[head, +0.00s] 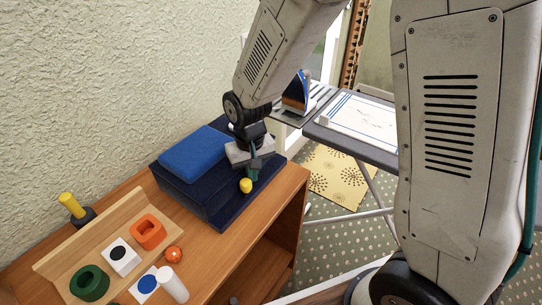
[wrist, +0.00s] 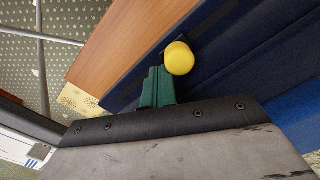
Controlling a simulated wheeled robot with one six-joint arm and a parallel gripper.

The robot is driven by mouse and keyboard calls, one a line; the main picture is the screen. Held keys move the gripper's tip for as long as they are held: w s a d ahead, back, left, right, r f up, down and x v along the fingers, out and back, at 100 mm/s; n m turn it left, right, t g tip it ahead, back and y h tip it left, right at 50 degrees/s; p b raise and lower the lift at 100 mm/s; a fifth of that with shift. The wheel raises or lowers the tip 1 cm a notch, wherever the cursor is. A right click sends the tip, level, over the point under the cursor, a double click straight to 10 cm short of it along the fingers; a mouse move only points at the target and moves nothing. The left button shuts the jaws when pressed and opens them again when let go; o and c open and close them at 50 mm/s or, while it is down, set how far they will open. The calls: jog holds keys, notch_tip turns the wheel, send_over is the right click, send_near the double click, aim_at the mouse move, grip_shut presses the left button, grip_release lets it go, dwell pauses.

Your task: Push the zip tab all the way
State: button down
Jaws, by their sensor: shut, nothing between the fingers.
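The zip tab is a yellow knob (head: 246,185) on the front side of a dark navy fabric case (head: 191,201), near the case's right end. In the wrist view the yellow knob (wrist: 179,58) sits right beside my gripper's fingertips. My gripper (head: 253,172) is shut and empty, its green fingers (wrist: 157,88) close together against or very near the knob. I cannot tell whether they touch. The zip line itself is too dark to make out.
A blue pad (head: 196,152) lies on the case. The case stands on a wooden cabinet (head: 285,190). To the left is a wooden tray (head: 60,262) with orange, white and green blocks. An ironing board (head: 350,145) stands beyond on the right.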

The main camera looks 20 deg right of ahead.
aim_at(242, 184)
jog(key=shift+s+a, duration=0.85)
jog(key=shift+a, duration=0.35)
jog(key=shift+s+a, duration=0.85)
jog(key=shift+a, duration=0.3)
jog(key=shift+w+d, duration=0.45)
jog(key=shift+d, duration=0.2)
jog(key=shift+r, duration=3.5)
jog(key=s+d+r+m+t, duration=0.1)
jog(key=s+d+r, duration=1.4)
jog(key=s+d, duration=0.2)
jog(key=shift+s+d, duration=0.35)
jog(key=shift+s, duration=0.9)
